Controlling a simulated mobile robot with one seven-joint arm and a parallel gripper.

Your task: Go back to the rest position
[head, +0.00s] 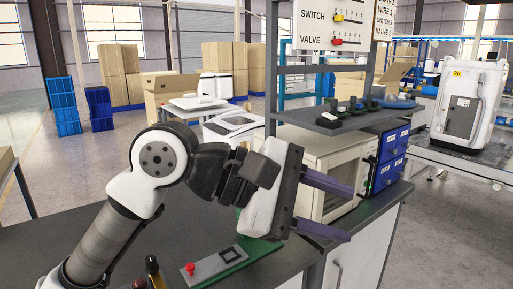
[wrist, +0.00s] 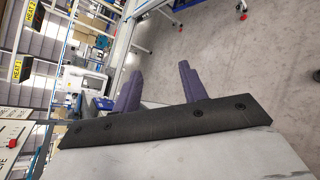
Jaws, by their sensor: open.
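My gripper (head: 326,207) is in the middle of the head view, held up over the dark workbench. Its two purple fingers point right and stand apart, with nothing between them. In the wrist view my gripper (wrist: 159,88) also shows open and empty, with the floor and distant furniture beyond the fingers. In the head view the fingers overlap the front of a beige microwave-like box (head: 312,165); whether they touch it cannot be told.
A grey control box with a red button (head: 189,267) lies on the bench (head: 90,243) below my arm. A shelf (head: 325,121) with small items stands above the beige box. Open floor (head: 80,165) lies behind the bench at left.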

